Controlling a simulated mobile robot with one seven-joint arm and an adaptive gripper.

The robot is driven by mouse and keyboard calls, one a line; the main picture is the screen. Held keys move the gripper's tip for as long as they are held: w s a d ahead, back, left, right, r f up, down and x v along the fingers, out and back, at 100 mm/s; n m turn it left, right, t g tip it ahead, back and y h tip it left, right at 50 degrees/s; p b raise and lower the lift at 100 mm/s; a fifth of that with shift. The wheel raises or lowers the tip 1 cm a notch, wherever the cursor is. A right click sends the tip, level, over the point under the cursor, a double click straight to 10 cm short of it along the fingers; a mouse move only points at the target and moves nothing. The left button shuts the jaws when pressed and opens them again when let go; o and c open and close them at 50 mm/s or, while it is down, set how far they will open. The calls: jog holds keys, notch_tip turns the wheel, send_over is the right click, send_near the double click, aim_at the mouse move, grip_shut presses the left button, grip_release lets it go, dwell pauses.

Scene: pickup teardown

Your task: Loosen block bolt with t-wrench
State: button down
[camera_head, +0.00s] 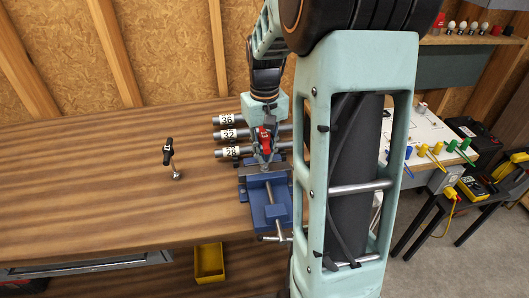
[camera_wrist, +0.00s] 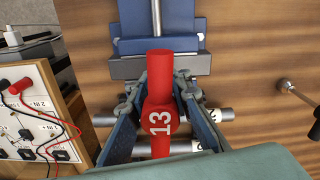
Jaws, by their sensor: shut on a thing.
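The handle also shows in the head view (camera_head: 264,140), above the blue vise (camera_head: 277,213). Its lower end is hidden, so I cannot tell whether it touches anything. I cannot make out a block bolt.
Grey tubes labelled 36 (camera_head: 227,119), 32 (camera_head: 229,134) and 28 (camera_head: 230,152) lie beside the vise. The left of the wooden bench (camera_head: 85,195) is clear. A yellow bin (camera_head: 209,264) sits below its front edge. A white panel with coloured plugs (camera_head: 405,130) stands at right.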

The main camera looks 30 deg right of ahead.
jog(key=n+p, duration=0.1)
jog(key=n, duration=0.3)
jog(key=shift+s+f, duration=0.1)
jog(key=shift+f+n+p, duration=0.15)
jog(key=shift+n+p, duration=0.15)
jog(key=shift+n, duration=1.2)
jog(key=n+p, duration=0.2)
jog(key=n, duration=0.4)
jog(key=shift+s, duration=0.1)
jog(key=shift+f+n, duration=0.15)
jog(key=shift+n, duration=0.45)
jog(key=shift+p, duration=0.3)
